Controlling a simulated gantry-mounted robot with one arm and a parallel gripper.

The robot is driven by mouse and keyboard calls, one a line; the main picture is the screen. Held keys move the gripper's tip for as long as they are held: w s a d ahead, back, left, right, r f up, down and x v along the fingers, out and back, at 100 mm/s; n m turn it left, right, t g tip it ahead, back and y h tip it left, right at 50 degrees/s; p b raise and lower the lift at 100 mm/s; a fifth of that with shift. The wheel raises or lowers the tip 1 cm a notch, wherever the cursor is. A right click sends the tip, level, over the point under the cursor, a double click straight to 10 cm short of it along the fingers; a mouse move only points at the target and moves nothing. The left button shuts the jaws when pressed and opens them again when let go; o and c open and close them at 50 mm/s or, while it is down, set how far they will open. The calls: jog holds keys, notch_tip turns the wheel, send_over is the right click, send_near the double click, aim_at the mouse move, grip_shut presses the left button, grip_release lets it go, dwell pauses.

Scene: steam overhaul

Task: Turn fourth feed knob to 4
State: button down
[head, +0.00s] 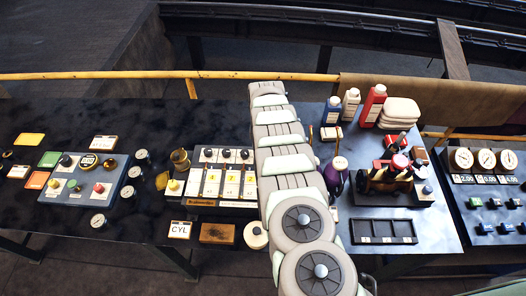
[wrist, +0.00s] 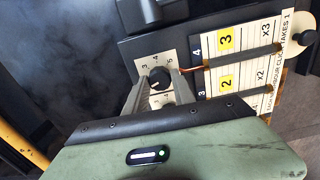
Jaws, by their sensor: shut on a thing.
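The feed panel (head: 222,203) shows in the head view just left of my arm, with a row of black knobs along its top. In the wrist view one black knob (wrist: 158,74) sits on a cream dial plate (wrist: 145,62) with printed digits; 3, 4 and 5 can be read around its far side. My gripper (wrist: 162,80) is shut on this knob, with one finger on each side. The knob's pointer is too small to read. The strip beside it carries a 4 and a yellow label with 3 (wrist: 227,41). My gripper is not visible in the head view.
A yellow knob (head: 174,186) and a brass cup (head: 180,158) stand left of the panel. A CYL card (head: 179,230), a wooden block (head: 217,233) and a round cream-topped item (head: 255,236) lie in front. A blue control box (head: 88,184) stands further left. Slider levers (wrist: 250,55) run beside the knob.

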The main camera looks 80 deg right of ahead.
jog(key=m+b, duration=0.4)
jog(key=m, duration=0.1)
jog(key=shift+w+f+m, duration=0.1)
jog(key=shift+f+m, duration=0.1)
jog(key=shift+m, duration=0.1)
jog(key=m+b, duration=0.5)
jog(key=shift+d, duration=0.1)
jog(key=m+b, duration=0.4)
jog(key=m, duration=0.1)
jog(key=shift+r+m, duration=0.1)
jog(key=shift+m, duration=0.3)
jog(key=m+b, duration=0.1)
jog(key=m, duration=0.3)
jog(key=shift+s+m+b, duration=0.2)
jog(key=shift+m+b, duration=0.2)
jog(key=shift+r+m, duration=0.1)
jog(key=shift+m, duration=0.2)
jog(key=c, duration=1.1)
grip_release()
jog(key=shift+o, duration=0.2)
